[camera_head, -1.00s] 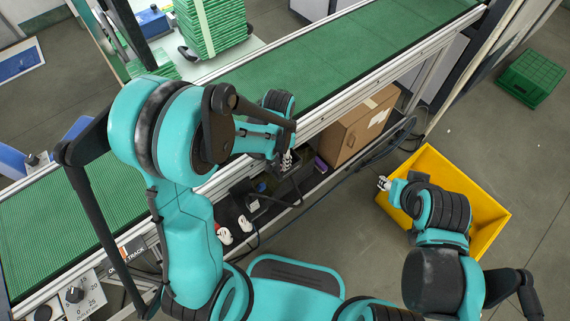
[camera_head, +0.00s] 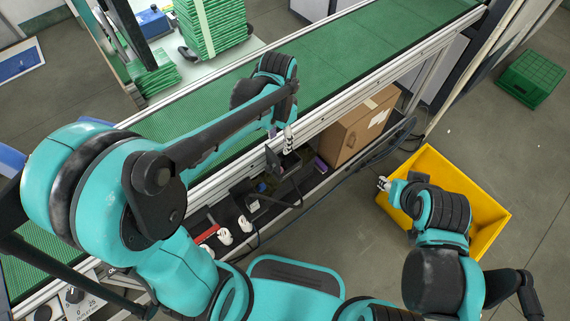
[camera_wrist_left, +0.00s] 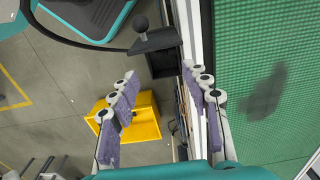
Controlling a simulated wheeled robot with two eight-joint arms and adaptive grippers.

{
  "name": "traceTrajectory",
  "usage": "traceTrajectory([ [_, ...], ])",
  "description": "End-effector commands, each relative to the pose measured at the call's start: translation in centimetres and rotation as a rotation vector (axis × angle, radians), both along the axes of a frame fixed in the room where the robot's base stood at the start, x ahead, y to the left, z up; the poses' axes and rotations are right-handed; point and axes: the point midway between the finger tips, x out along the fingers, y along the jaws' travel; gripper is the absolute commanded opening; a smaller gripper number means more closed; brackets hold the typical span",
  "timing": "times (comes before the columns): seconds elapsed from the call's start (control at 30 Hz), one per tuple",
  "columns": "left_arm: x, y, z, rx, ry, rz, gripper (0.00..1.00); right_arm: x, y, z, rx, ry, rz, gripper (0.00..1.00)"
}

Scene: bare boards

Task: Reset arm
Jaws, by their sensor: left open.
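My left arm comes in from the left in the head view and reaches over the conveyor's near edge. Its gripper (camera_head: 288,140) hangs at the near rail, small and partly hidden. In the left wrist view the left gripper (camera_wrist_left: 160,110) has its two padded fingers wide apart with nothing between them. My right gripper (camera_head: 383,184) is small at the left rim of the yellow crate (camera_head: 481,232); its fingers are too small to judge. The yellow crate also shows in the left wrist view (camera_wrist_left: 146,124), far below the left fingers.
A green conveyor belt (camera_head: 345,65) crosses diagonally, bare where it shows. Under it a shelf holds a cardboard box (camera_head: 352,132) and white plugs (camera_head: 224,236). Stacked green trays (camera_head: 211,28) stand behind the belt. A green crate (camera_head: 530,78) sits on the floor at right.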

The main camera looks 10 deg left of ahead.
Motion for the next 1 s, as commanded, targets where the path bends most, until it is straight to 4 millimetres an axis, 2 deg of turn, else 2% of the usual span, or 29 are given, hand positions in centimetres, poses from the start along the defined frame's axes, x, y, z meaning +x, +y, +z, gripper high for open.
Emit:
traceTrajectory([
  [0.17, -0.1, 0.0, 1.1, -0.001, 0.001, 0.000, 0.47, 0.0, 0.0, 0.0, 0.000, 0.000, 0.000, 0.40],
  [0.67, -0.2, 0.0, 1.2, -0.001, -0.005, 0.006, 0.47, 0.0, 0.0, 0.0, 0.000, 0.000, 0.000, 0.40],
  [0.87, -2.3, 1.1, 3.1, -0.017, -0.113, 0.122, 0.47, 0.0, 0.0, 0.0, 0.000, 0.000, 0.000, 0.40],
  [1.0, -4.9, 2.4, 4.7, -0.052, -0.254, 0.275, 0.47, 0.0, 0.0, 0.0, 0.000, 0.000, 0.000, 0.40],
])
